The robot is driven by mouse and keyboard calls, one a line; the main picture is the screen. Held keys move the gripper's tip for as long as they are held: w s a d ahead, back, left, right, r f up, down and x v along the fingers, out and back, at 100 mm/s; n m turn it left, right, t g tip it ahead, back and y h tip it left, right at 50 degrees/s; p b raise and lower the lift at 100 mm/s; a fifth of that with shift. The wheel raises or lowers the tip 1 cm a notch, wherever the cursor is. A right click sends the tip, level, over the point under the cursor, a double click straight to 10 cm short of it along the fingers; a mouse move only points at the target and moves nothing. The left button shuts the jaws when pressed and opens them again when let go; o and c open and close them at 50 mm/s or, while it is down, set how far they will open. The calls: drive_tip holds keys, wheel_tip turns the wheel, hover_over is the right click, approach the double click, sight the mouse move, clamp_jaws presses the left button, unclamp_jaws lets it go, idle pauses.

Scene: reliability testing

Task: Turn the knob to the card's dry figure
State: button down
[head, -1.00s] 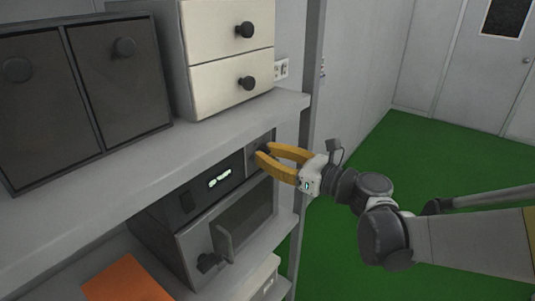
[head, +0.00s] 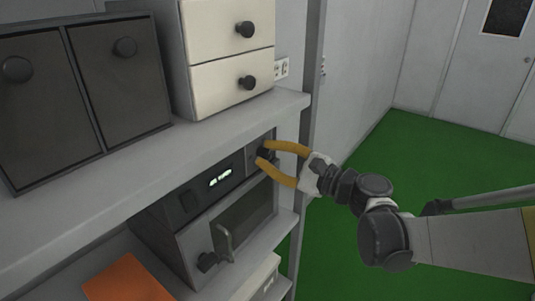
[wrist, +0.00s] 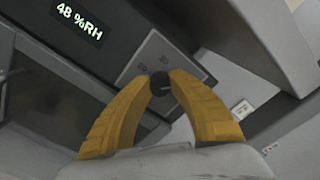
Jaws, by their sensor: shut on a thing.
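The dark round knob (wrist: 159,83) sits on a grey plate (wrist: 148,58) with faint figures that I cannot read surely. My gripper (wrist: 160,79) is shut on the knob, with one yellow finger on each side of it. In the head view my gripper (head: 262,158) reaches the right end of the chamber's front panel, and its fingers partly hide the knob. The lit display (wrist: 79,20) left of the knob reads 48 %RH. It also shows, too small to read, in the head view (head: 220,180). I cannot make out a card with figures.
The chamber (head: 198,245) stands under a grey shelf (head: 150,150), with a handled door below its panel. White drawers (head: 232,80) and a dark cabinet (head: 120,90) stand on the shelf. An orange flat thing (head: 128,280) lies lower left. Green floor (head: 430,160) is open at right.

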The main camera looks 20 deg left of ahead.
drive_tip(key=shift+n, duration=0.9)
drive_tip(key=c, duration=1.2)
unclamp_jaws()
drive_tip(key=shift+a, duration=0.1)
drive_tip(key=shift+o, duration=0.2)
drive_tip(key=v, duration=1.2)
drive_tip(key=shift+f, duration=0.1)
